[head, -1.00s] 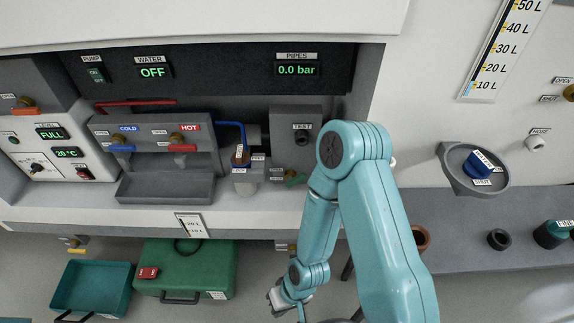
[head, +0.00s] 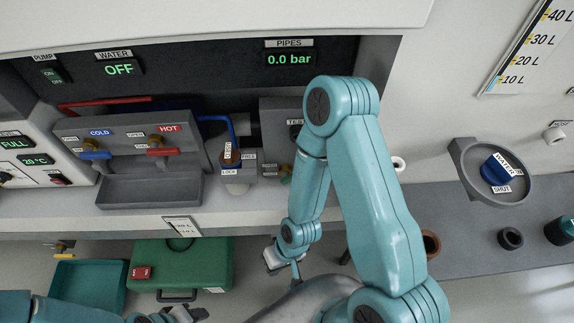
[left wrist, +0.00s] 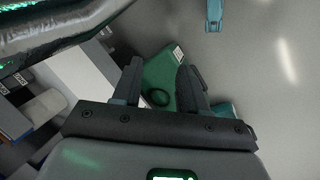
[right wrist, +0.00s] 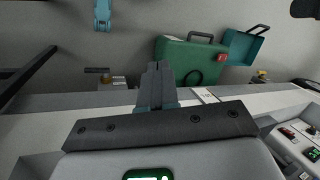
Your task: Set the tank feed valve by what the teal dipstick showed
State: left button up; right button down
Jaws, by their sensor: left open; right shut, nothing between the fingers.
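No teal dipstick is recognisable in these views, and no label reading tank feed is legible. A brass valve with a yellow handle (head: 62,253) is under the counter at far left; it also shows in the right wrist view (right wrist: 262,76). Another brass fitting with a label (right wrist: 118,82) sits under the counter in the right wrist view. My right gripper (head: 283,264) is shut and empty, below the counter edge; its closed fingers (right wrist: 157,85) show in its wrist view. My left gripper (head: 180,315) is open and empty at the bottom edge, partly cut off; its fingers (left wrist: 160,90) are apart.
A green case (head: 205,260) and teal bin (head: 85,285) are on the floor. A larger litre gauge (head: 530,50) is on the right wall. A blue water cap (head: 499,168) sits in a grey dish. PIPES reads 0.0 bar (head: 289,60).

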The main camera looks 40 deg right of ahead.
pick_arm(q)
jog(key=shift+o, duration=0.6)
jog(key=o, duration=0.3)
jog(key=shift+f, duration=0.1)
pick_arm(e)
jog(key=w+d+r+h+b, duration=0.1)
jog(key=w+d+h+b, duration=0.15)
jog(key=w+b, duration=1.05)
pick_arm(q)
jog(key=shift+o, duration=0.2)
notch_tip(320, 180, down, 17)
jog(key=b, duration=0.4)
pick_arm(e)
jog(key=w+d+r+m+h, duration=0.2)
jog(key=w+d+r+h, duration=0.1)
jog(key=r, duration=0.4)
jog(key=w+d+r+m+t+h, duration=0.1)
jog(key=w+d+r+m+h, duration=0.1)
jog(key=d+r, duration=0.4)
notch_tip(320, 180, up, 2)
jog(key=w+h, duration=0.1)
jog(key=w, duration=0.1)
jog(key=shift+w+d+m, duration=0.3)
jog(key=shift+w+m, duration=0.1)
